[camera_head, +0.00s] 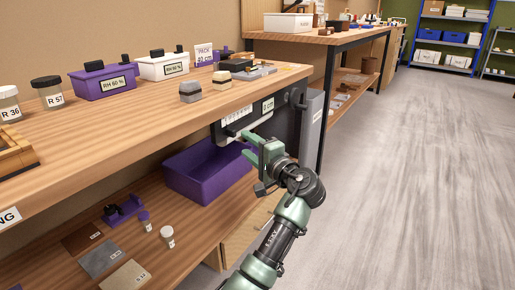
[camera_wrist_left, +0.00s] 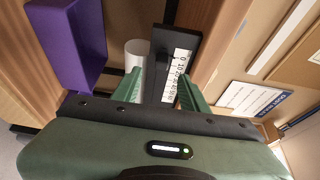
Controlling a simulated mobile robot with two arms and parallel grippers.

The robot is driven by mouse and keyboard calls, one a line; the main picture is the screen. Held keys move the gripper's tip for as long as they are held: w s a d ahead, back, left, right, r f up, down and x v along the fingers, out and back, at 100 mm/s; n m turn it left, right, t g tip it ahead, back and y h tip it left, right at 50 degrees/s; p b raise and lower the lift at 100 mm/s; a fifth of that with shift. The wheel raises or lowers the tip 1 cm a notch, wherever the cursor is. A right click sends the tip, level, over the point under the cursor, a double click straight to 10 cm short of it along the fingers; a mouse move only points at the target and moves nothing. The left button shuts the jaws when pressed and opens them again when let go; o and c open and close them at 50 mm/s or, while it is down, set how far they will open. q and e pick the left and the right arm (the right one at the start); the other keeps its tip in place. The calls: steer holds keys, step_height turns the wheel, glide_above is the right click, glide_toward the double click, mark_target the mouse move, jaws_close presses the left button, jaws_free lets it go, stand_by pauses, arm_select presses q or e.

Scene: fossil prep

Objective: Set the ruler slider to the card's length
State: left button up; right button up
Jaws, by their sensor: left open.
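A dark panel with a white ruler scale (camera_head: 238,115) is on the front below the bench top; the scale also shows in the left wrist view (camera_wrist_left: 178,68). A pale rounded bar (camera_head: 232,134) runs below the scale, and its end shows as a white cylinder (camera_wrist_left: 136,54). I cannot tell which part is the slider. A small white label in cm (camera_head: 268,104) is right of the scale. A card reading PACK and a cm length (camera_head: 204,54) stands on the bench. My left gripper (camera_head: 250,148) is open by the bar, contact unclear. My right gripper is out of view.
A purple bin (camera_head: 205,185) sits under the bench, close left of my gripper; it shows in the wrist view too (camera_wrist_left: 80,45). Purple and white boxes, jars and small blocks stand on the bench (camera_head: 150,112). Open floor (camera_head: 420,160) lies to the right.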

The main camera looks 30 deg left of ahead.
mark_target(234, 135)
arm_select(q)
steer(key=b+x, duration=0.2)
steer(key=x, duration=0.5)
steer(key=shift+a+r, duration=0.15)
steer(key=shift+a, duration=0.25)
jaws_close()
stand_by(1.0)
